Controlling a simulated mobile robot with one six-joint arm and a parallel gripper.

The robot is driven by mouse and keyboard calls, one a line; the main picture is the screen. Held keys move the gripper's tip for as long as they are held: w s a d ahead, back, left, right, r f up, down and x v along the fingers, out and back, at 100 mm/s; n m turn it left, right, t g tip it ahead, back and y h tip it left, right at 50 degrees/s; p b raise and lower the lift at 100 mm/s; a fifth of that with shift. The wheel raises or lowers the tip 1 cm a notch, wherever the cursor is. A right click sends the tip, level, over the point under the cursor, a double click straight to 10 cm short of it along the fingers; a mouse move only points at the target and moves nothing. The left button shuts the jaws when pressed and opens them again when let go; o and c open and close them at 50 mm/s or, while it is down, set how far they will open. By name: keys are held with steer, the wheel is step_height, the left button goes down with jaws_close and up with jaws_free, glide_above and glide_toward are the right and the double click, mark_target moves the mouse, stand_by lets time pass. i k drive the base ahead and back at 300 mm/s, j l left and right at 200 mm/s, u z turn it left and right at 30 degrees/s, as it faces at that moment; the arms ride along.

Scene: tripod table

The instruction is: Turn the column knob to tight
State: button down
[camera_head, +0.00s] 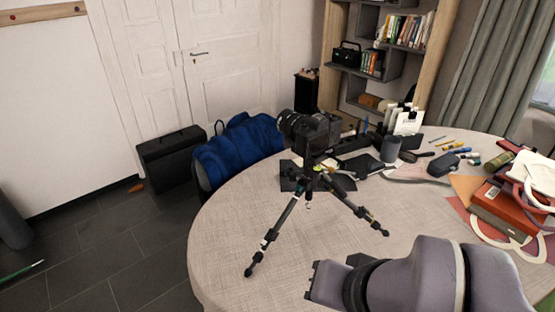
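A small black tripod (271,235) stands upright on the round table (225,230) with its legs spread. A black camera (318,136) is mounted on top, its lens facing left. The column knob is too small to tell apart from the dark parts around the tripod's column (314,169), so I cannot read its setting. My gripper (318,281) is at the lower right, in front of the tripod's legs and apart from them. Its dark end points left. I cannot tell whether its fingers are open or shut, and no held thing shows.
A black flat item (340,182) lies behind the tripod. A dark cup (391,149), pens, a grey case (443,164) and red books (507,209) crowd the right side. The table's left front is clear.

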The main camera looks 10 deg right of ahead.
mark_target(293, 178)
steer(key=j+z, duration=0.15)
steer(key=j, duration=0.2)
steer(key=i+j+z, duration=0.2)
steer(key=j, duration=0.2)
steer(key=i+j, duration=0.1)
steer(key=j, duration=0.3)
steer(key=i+j+z, duration=0.1)
steer(key=j, duration=0.25)
steer(key=i+j+z, duration=0.1)
steer(key=j, duration=0.3)
steer(key=i+j, duration=0.15)
steer(key=j, duration=0.25)
